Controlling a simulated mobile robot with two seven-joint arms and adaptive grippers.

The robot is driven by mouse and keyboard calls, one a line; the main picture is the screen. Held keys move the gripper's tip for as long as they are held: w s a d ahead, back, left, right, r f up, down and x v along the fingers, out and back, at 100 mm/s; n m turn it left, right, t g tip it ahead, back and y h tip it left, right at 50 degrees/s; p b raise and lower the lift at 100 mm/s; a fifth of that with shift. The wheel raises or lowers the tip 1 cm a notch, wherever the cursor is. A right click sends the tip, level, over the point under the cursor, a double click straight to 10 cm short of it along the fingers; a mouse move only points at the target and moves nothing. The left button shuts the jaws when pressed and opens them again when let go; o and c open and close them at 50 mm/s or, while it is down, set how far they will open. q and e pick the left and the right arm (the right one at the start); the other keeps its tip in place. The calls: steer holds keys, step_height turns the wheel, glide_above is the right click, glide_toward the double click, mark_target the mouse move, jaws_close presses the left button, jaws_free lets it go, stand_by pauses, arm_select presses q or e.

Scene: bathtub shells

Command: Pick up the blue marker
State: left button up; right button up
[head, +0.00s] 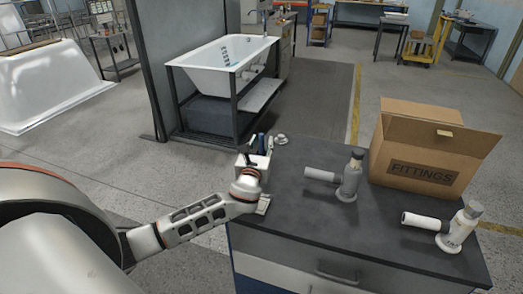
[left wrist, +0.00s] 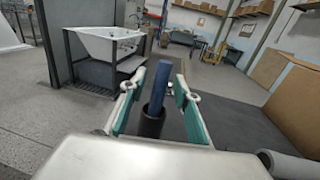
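The blue marker (left wrist: 161,82) shows in the left wrist view between my left gripper's fingers, with a dark lower part nearest the camera. My left gripper (left wrist: 156,98) is open, with its teal pads on either side of the marker and visible gaps to it. In the head view my left gripper (head: 260,149) is over the workbench's left edge, and the marker (head: 261,142) is a small blue shape between its fingers. What supports the marker is hidden. My right gripper is not in view.
The dark workbench (head: 310,225) holds two grey-and-white pipe fittings (head: 348,182) (head: 457,230), an open FITTINGS box (head: 420,155) and a small round metal piece (head: 281,140). A white bathtub (head: 220,65) stands on a frame behind.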

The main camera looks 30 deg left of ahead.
arm_select(q)
jaws_close()
